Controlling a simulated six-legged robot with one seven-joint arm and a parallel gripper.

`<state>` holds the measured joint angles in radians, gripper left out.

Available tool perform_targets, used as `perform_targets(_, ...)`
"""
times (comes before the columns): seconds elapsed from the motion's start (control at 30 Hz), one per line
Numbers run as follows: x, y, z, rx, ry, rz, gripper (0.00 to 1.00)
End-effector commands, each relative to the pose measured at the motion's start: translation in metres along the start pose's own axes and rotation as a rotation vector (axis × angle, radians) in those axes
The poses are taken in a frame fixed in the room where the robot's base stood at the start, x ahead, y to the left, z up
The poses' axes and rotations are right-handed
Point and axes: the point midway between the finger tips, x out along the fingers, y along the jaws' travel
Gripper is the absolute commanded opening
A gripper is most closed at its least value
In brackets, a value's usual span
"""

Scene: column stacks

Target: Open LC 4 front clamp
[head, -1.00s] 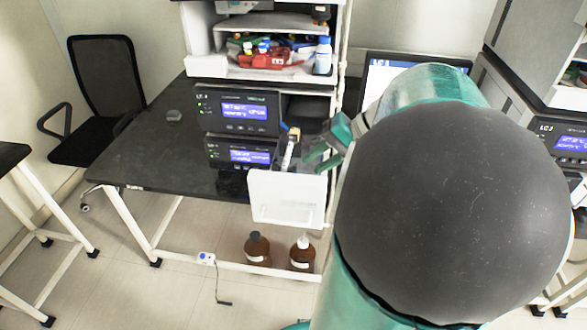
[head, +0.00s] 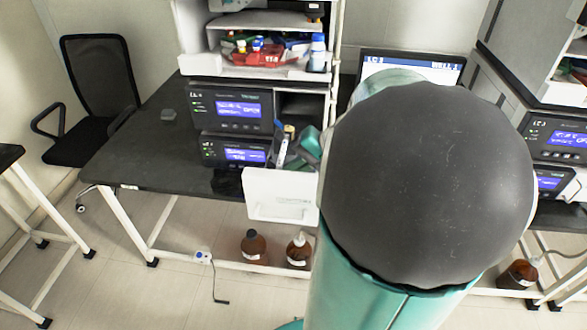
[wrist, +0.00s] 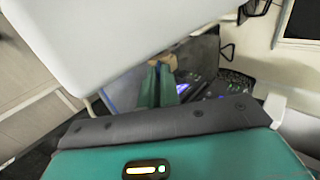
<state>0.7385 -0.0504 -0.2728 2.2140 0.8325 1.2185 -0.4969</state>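The LC 4 instrument (head: 233,108) stands on the dark bench, its upper module lit with a blue screen. Beside its right edge stands a slim, pale, tilted column-like part (head: 283,150) with a tan top (head: 289,130). The front clamp itself is too small to make out. My gripper (head: 309,146) is right beside that part, mostly hidden behind my arm. In the wrist view my two teal fingers (wrist: 157,88) lie near each other, with a tan piece (wrist: 162,62) at their tips. I cannot tell whether they touch or grip it.
A white open panel (head: 280,195) juts out below the column-like part; a large white surface (wrist: 130,30) fills the wrist view's upper left. Brown bottles (head: 253,245) stand below. A shelf with a red tray (head: 258,58) is above. The bench's left side (head: 140,150) is mostly clear.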

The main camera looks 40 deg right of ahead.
Motion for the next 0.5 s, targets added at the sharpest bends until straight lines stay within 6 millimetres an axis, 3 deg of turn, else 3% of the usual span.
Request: perform_targets(0.5,0.001,-0.011,0.000,-0.007,-0.001,0.155,0.00)
